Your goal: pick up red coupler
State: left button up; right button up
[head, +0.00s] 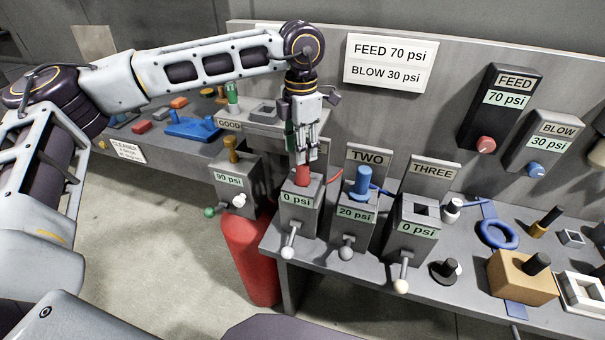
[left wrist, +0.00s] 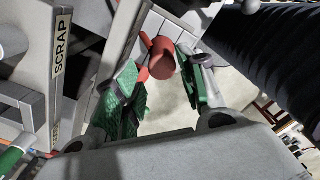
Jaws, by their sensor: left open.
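The red coupler (head: 302,174) stands upright in the top of the first grey station box, whose label reads 0 psi (head: 297,200). My left gripper (head: 306,150) points down right above the coupler. In the left wrist view the red coupler (left wrist: 162,62) shows between the two green-padded fingers (left wrist: 160,85), which are spread apart. I cannot tell whether either finger touches it. The right gripper does not show in either view.
A blue coupler (head: 362,181) stands in station TWO, and station THREE (head: 418,211) has an empty socket. A red cylinder (head: 252,258) stands left of the bench. A tan block (head: 522,277) and a blue ring (head: 497,234) lie at right. A SCRAP sign (left wrist: 62,45) shows close by.

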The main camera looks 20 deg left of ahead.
aim_at(302, 175)
pick_arm(q)
jog(key=shift+d+f+p, duration=0.2)
jog(key=shift+f+p, duration=0.4)
jog(key=shift+f, duration=1.95)
grip_shut()
